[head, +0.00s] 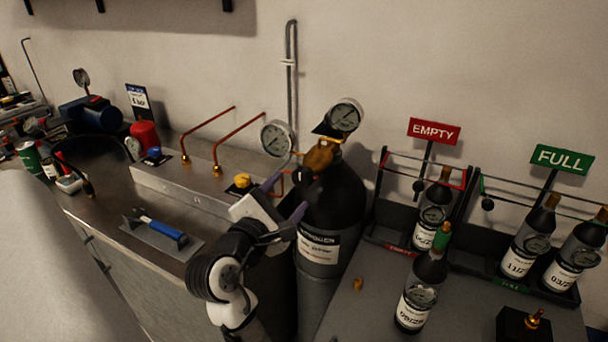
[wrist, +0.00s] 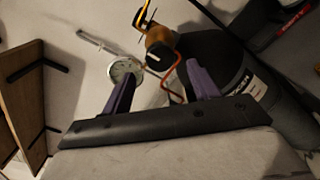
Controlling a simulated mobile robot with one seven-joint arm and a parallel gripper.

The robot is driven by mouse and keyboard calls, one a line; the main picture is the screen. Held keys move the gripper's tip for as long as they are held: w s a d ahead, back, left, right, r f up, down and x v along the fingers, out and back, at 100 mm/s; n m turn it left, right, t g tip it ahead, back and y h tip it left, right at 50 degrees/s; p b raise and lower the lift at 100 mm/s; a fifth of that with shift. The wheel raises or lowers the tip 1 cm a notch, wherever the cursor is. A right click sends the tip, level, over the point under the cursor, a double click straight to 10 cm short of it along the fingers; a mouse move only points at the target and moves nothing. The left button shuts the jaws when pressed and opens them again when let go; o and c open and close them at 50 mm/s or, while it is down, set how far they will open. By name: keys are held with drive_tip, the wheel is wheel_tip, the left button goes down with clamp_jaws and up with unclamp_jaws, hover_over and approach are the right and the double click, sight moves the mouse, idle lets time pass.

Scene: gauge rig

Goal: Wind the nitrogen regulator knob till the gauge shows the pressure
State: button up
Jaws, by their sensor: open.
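The tall black gas cylinder (head: 335,205) stands at the end of the bench, with a white label on its side. On its top sits the brass regulator (head: 320,155), with a dark knob-like part (head: 308,173) at its lower left. Two round white gauges flank it, a left gauge (head: 277,138) and an upper right gauge (head: 346,114); their readings are too small to tell. My gripper (head: 294,190) is open and empty, just below left of the regulator. In the wrist view, the regulator (wrist: 158,42) lies beyond the open purple fingers (wrist: 162,72), apart from them, with one gauge (wrist: 125,72) by the left finger.
Copper pipes (head: 208,130) rise from the bench behind a yellow-capped valve (head: 243,181). A blue-handled tool (head: 162,232) lies on the bench. A loose bottle (head: 420,290) stands right of the cylinder, near racks signed EMPTY (head: 433,132) and FULL (head: 562,158). A small printed card (head: 138,97) stands behind.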

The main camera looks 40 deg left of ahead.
sight(300, 180)
drive_tip(key=p+x, duration=0.1)
drive_tip(key=x, duration=0.6)
drive_tip(key=c, duration=1)
drive_tip(key=shift+o, duration=0.2)
